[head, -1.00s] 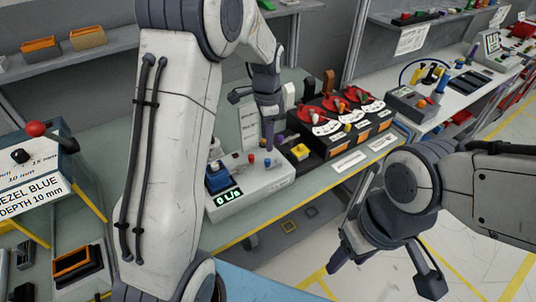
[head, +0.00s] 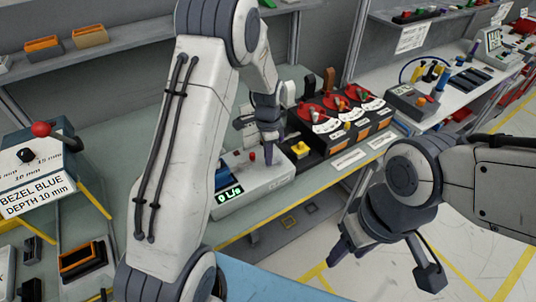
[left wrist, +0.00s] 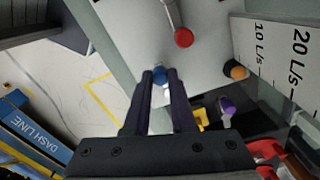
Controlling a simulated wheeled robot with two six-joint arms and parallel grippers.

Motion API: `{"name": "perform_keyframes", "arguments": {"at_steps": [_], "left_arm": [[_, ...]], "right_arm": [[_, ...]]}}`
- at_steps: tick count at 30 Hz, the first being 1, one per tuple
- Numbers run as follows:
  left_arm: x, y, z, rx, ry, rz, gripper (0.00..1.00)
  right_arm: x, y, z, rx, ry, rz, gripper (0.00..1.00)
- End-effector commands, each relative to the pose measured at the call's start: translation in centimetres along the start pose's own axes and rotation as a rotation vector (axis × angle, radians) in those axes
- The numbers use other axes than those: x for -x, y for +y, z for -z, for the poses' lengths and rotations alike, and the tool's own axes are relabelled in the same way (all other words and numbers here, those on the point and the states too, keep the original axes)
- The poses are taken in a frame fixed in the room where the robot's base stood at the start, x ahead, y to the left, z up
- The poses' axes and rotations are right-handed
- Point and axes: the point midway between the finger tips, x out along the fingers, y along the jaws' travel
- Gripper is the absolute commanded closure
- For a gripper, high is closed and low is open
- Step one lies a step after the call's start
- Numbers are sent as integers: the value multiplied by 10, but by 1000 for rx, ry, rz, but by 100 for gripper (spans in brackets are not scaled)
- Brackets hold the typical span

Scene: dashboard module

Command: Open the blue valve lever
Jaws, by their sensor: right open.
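The blue lever knob (left wrist: 159,76) shows in the left wrist view, between the fingertips of my left gripper (left wrist: 160,80). The fingers are close together; whether they press on the knob is not clear. In the head view my left gripper (head: 269,150) points down at the pale valve module (head: 262,186) and hides the blue knob. The module's green display (head: 229,193) appears to read 0 L/s. A red-tipped lever (left wrist: 183,37) is near the blue knob. My right gripper (head: 388,260) is open and empty, in front of the bench, away from the module.
A black unit with red dials (head: 345,105) and a yellow button (head: 300,148) stand just right of the module. A sign panel (head: 40,170) stands at left. A flow scale card (left wrist: 280,50) is near the levers. The floor at right is clear.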

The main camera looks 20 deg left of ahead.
Motion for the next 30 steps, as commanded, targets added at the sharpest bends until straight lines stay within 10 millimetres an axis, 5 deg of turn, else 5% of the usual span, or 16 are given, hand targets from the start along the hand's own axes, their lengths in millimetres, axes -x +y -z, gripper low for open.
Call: {"name": "perform_keyframes", "arguments": {"at_steps": [14,30], "left_arm": [[1,3,2,77,0,0,100],[1,19,13,533,1,1,100]], "right_arm": [[-1,0,0,0,0,0,46],[-4,0,0,0,0,0,46]]}}
